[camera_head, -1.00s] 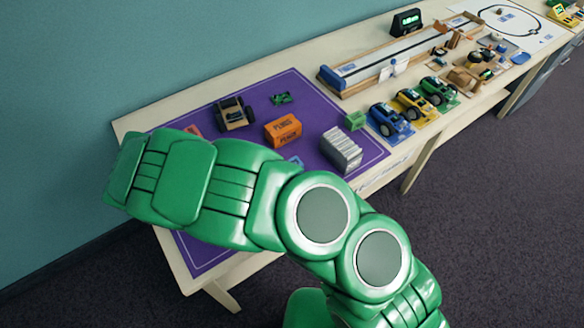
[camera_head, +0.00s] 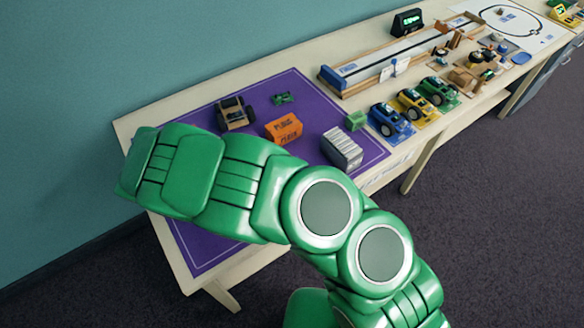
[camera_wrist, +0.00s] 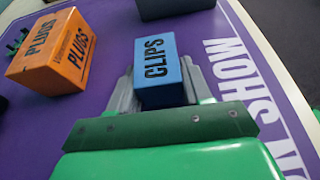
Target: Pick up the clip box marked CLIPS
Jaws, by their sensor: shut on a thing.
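The blue clip box (camera_wrist: 158,68) marked CLIPS shows in the wrist view, above the purple mat (camera_wrist: 205,25). My gripper (camera_wrist: 158,85) is shut on it, with one grey finger on each side of the box. Whether the box touches the mat or is held a little above it, I cannot tell. In the head view my green arm hides the gripper and the clip box.
An orange PLUGS box (camera_wrist: 52,50) stands left of the clip box; it also shows in the head view (camera_head: 284,129). Toy cars (camera_head: 390,121) stand to the right.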

